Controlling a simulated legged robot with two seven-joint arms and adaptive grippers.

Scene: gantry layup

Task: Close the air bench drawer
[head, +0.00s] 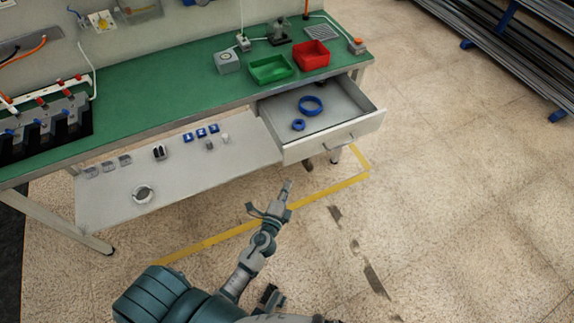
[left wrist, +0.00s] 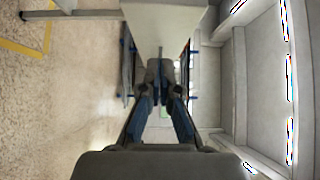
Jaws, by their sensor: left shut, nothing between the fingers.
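The air bench drawer (head: 358,131) is at the right end of the green-topped bench in the head view. It is pulled out, with its light grey front and handle toward me. A larger blue ring (head: 311,105) and a smaller blue ring (head: 298,125) lie inside. My left gripper (head: 288,187) is shut and empty, below and in front of the drawer in the picture, apart from it. In the left wrist view its shut fingers (left wrist: 159,75) point at a pale surface that I cannot identify surely. My right gripper cannot be made out.
The bench top (head: 165,85) carries a green bin (head: 270,69) and a red bin (head: 311,55). A grey control panel (head: 180,172) slopes out left of the drawer. Yellow tape (head: 225,236) marks the floor. Open floor lies to the right, before a rack of bars (head: 505,45).

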